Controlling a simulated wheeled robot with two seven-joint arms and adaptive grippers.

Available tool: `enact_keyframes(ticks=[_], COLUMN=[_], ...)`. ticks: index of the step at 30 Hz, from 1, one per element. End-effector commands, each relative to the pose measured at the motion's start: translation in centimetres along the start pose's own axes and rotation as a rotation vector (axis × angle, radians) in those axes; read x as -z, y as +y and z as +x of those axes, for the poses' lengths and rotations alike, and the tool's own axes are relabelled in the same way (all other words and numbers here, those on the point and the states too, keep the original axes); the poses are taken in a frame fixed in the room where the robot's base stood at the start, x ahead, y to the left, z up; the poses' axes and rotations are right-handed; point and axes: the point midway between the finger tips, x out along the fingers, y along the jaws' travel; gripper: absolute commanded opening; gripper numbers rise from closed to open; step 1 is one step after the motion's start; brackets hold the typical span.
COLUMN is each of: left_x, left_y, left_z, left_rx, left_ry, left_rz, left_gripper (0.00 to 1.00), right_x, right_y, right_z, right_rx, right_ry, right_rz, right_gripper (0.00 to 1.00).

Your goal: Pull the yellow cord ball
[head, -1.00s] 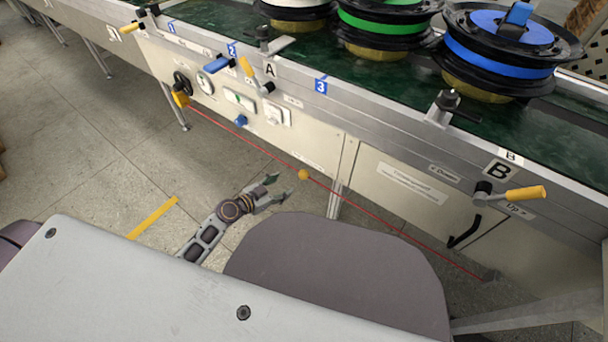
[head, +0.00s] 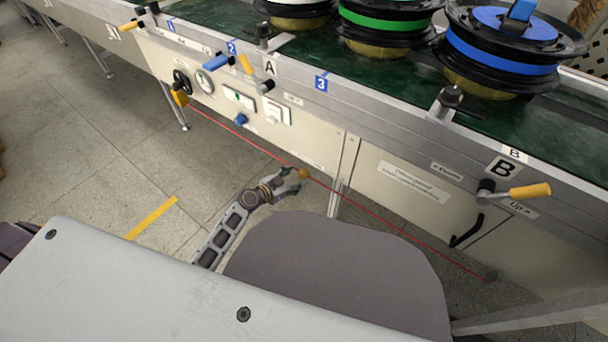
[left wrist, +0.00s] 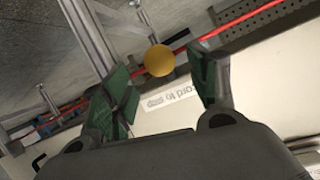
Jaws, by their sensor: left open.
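The yellow cord ball (head: 304,174) sits on the red cord (head: 375,216) strung along the front of the conveyor bench. My left gripper (head: 293,178) is at the ball, with its fingers open. In the left wrist view the ball (left wrist: 159,60) shows between and slightly beyond the two green-padded fingertips of the left gripper (left wrist: 168,85). I see no clear contact between the fingers and the ball. The red cord (left wrist: 232,28) runs behind the fingers there. My right gripper is not in view.
The bench's front panel (head: 390,190) stands right behind the cord. A bench leg (head: 336,197) is just right of the ball. Crank handles (head: 515,193) stick out along the rail, and reels (head: 505,45) stand on the green belt. The floor (head: 90,150) at left is open.

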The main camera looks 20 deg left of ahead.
Motion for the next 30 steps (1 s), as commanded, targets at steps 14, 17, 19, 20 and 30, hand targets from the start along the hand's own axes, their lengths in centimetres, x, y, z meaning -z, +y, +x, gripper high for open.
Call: enact_keyframes(ticks=[14,17,19,20,30], left_x=[0.0,-0.1,0.0,0.0,0.0], left_y=[0.0,0.0,0.0,0.0,0.0], left_z=[4.5,5.2,5.5,5.7,6.1], left_rx=[0.001,0.000,0.000,0.000,-0.001], left_ry=[0.001,0.000,0.001,0.001,0.000], left_rz=[0.000,-0.001,0.000,0.000,0.001], left_gripper=[0.59,0.59,0.59,0.59,0.59], right_x=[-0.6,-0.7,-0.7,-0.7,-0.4], right_y=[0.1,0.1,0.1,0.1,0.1], right_z=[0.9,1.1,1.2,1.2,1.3], right_rx=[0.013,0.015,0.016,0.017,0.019], right_ry=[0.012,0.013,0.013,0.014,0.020], right_rz=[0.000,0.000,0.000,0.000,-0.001], right_gripper=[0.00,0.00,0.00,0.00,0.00])
